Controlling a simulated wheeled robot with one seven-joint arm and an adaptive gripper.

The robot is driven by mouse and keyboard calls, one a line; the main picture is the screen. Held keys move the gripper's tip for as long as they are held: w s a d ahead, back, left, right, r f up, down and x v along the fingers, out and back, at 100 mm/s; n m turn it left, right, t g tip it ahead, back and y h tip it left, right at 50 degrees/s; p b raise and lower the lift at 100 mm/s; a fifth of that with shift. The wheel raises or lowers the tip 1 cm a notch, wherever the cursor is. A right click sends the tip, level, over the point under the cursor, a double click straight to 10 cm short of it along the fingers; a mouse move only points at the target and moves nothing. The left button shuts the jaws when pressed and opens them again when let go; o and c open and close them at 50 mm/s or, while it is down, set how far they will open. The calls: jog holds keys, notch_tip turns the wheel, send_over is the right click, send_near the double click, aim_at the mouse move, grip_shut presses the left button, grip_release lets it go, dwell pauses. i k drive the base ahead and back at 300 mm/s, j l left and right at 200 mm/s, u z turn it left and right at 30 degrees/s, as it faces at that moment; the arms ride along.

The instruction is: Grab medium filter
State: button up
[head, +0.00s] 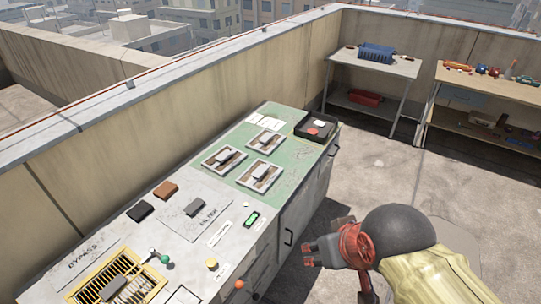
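Three flat framed pieces with grey block handles lie on the green part of the cabinet top: one at the left (225,158), one at the back (265,141) and one at the front (260,176). They look like filters and are close in size; I cannot tell which is the medium one. My gripper (311,252) is at the right of the cabinet, over the floor side, apart from all three. Its fingertips point left, and I see nothing held. The finger gap is too small to judge.
A black tray (316,128) with a red and a white item stands at the green area's far end. Brown (165,190) and black (140,211) blocks, a yellow grille (118,285) and a green-knobbed lever (160,257) occupy the near grey top. Two tables stand along the back wall.

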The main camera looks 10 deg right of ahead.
aim_at(259, 177)
jog(key=i+l+u, duration=0.15)
jog(key=i, duration=0.35)
jog(key=i+l+u, duration=0.15)
jog(key=i+l, duration=0.3)
